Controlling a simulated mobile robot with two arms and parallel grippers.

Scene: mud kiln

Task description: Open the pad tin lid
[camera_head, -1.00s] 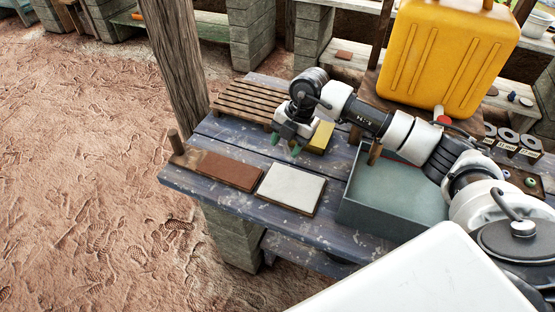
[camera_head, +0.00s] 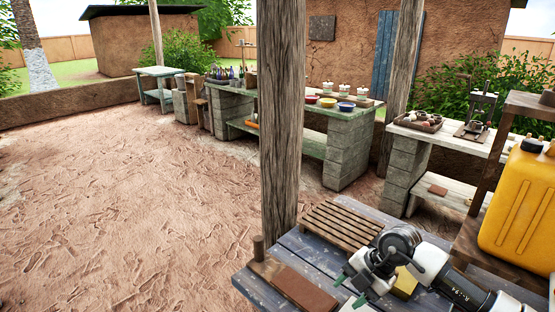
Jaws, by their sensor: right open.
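I cannot tell for sure which thing is the pad tin. My right gripper (camera_head: 350,290) is open with green fingertips, pointing down over the blue-grey plank table (camera_head: 300,242). A yellow block-like thing (camera_head: 405,284) lies just right of the gripper, partly hidden by my arm. A flat red-brown slab (camera_head: 305,290) lies on a wooden board left of the gripper. A white slab (camera_head: 357,305) shows just under the fingertips, mostly cut off by the picture's bottom edge. I cannot tell whether the gripper touches anything. My left gripper is out of view.
A slatted wooden rack (camera_head: 342,224) lies behind the gripper. A wooden post (camera_head: 282,120) stands at the table's far left corner. A yellow jerrycan (camera_head: 520,210) stands at right. A green table with bowls (camera_head: 347,108) is farther back. The dirt floor (camera_head: 130,210) at left is open.

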